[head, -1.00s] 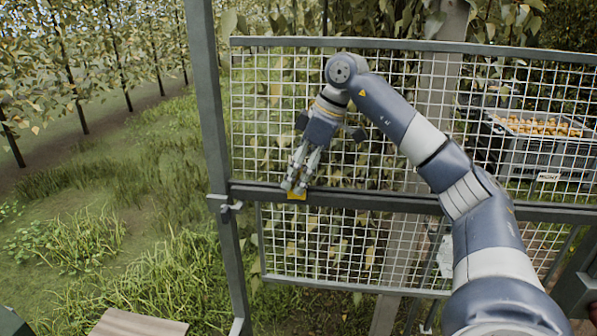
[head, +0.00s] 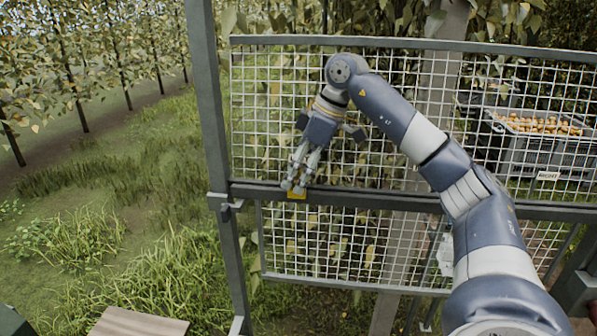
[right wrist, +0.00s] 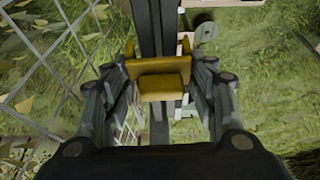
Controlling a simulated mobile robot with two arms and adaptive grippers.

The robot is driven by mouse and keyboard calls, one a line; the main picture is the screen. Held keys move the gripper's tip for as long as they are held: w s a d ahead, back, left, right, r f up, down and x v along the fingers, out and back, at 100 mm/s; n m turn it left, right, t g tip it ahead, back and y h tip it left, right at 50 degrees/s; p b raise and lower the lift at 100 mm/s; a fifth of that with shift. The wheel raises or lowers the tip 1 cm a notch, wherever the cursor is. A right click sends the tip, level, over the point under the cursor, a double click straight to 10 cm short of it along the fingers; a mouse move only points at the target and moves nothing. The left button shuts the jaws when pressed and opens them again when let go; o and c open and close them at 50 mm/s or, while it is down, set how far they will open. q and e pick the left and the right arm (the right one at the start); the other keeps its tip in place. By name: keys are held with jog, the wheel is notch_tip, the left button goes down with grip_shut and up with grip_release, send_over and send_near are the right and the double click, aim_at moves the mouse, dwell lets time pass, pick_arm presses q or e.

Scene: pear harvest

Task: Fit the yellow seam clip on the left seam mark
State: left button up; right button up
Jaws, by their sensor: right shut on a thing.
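The yellow seam clip (head: 297,195) is at the dark middle rail (head: 380,199) of the mesh gate, near the rail's left end. My right gripper (head: 294,187) is shut on the clip from above. In the right wrist view the clip (right wrist: 160,80) sits between the two fingers of my right gripper (right wrist: 160,92), lying across the dark rail (right wrist: 152,30). I cannot tell whether it is fully seated on the rail. The left seam mark cannot be made out; the clip and fingers may cover it. My left gripper is not in view.
A grey post (head: 208,120) with a latch-like bracket (head: 226,205) stands left of the clip. Wire mesh panels (head: 340,245) lie above and below the rail. A grey crate of pears (head: 520,150) stands behind the mesh at right. Grass lies open at left.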

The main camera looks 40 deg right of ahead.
jog(key=shift+f+b, duration=0.65)
jog(key=shift+f, duration=0.4)
dwell(0.6)
jog(key=o, duration=1)
jog(key=shift+r, duration=0.1)
jog(key=shift+v, duration=5.95)
jog(key=shift+s, duration=0.1)
